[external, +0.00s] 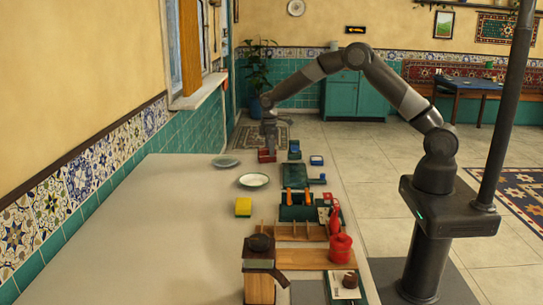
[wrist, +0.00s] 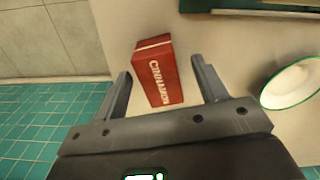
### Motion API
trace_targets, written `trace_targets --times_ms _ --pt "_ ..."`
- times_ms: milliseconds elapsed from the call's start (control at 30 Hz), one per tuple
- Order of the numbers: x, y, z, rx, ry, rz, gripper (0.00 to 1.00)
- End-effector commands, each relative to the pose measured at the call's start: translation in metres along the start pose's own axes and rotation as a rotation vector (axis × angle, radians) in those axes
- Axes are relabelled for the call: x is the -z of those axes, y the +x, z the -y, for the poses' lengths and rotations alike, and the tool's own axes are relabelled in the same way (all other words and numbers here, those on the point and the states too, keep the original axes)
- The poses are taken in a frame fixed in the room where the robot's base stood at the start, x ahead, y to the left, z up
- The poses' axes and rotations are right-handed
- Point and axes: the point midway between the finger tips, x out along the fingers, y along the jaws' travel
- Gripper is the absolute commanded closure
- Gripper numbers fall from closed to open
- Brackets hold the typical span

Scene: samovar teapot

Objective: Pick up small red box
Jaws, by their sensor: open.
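A small red box (wrist: 158,76) labelled "CINNAMON" lies on the table between the two fingers of my gripper (wrist: 161,66) in the wrist view. The gripper is open, with a gap visible between the box and each finger. In the external view the red box (external: 267,156) is near the far end of the table. My gripper (external: 269,147) points down right above it there and partly covers it. How far the fingertips are above the table is hard to tell.
A white bowl with a green rim (wrist: 293,84) is to the right in the wrist view. The table edge is close to the box.

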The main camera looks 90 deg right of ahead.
Motion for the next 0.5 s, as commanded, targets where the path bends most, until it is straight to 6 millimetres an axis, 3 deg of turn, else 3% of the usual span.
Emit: trace_targets --times_ms 200,433,500 --pt "0.001 0.031 -0.002 0.001 0.000 0.002 0.35" --pt "0.001 0.033 -0.002 0.000 0.000 0.000 0.35" --pt "0.001 0.033 -0.002 0.000 0.000 0.000 0.40"
